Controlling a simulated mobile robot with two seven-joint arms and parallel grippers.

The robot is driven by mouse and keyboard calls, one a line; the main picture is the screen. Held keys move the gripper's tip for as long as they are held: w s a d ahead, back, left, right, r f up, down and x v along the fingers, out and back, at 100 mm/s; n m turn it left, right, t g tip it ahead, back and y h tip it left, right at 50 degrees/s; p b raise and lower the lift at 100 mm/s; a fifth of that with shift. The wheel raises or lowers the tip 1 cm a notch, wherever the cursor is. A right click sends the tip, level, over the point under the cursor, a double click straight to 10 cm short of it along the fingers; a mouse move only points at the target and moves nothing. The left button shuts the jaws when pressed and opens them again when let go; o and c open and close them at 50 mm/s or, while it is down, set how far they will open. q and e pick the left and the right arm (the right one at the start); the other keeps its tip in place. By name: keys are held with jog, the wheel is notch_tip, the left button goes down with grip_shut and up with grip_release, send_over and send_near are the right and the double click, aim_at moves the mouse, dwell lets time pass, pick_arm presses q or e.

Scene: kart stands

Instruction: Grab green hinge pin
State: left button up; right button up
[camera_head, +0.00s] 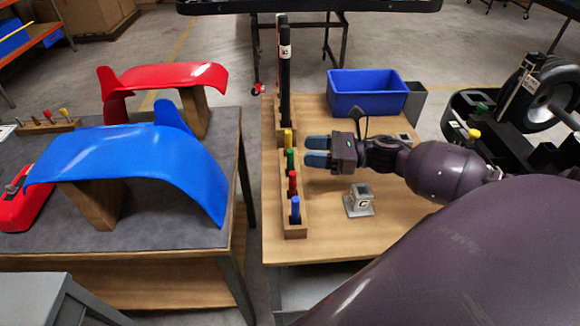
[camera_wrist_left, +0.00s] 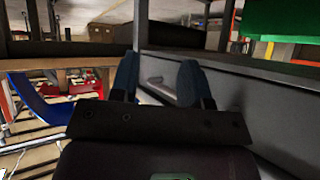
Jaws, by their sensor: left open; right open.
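The green hinge pin (camera_head: 291,160) stands upright in a narrow wooden rack (camera_head: 295,222) on the light wooden table, between a yellow pin (camera_head: 288,138) and a red pin (camera_head: 293,182). A blue pin (camera_head: 296,208) stands at the rack's near end. My right gripper (camera_head: 306,151) is open, with its two blue fingers pointing left at the green pin. Its fingertips are just right of the pin; whether they touch it I cannot tell. My left gripper (camera_wrist_left: 157,80) shows in the left wrist view, open and empty, near a grey panel.
A grey block with a socket (camera_head: 359,201) stands on the table near the right gripper. A blue bin (camera_head: 367,92) is at the back. Tall black markers (camera_head: 285,70) rise behind the pins.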

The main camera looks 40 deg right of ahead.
aim_at(290, 151)
jog(key=shift+f+x, duration=0.2)
jog(key=shift+x, duration=1.2)
jog(key=shift+f+x, duration=0.15)
jog(key=shift+x, duration=1.2)
jog(key=shift+c, duration=0.2)
grip_shut()
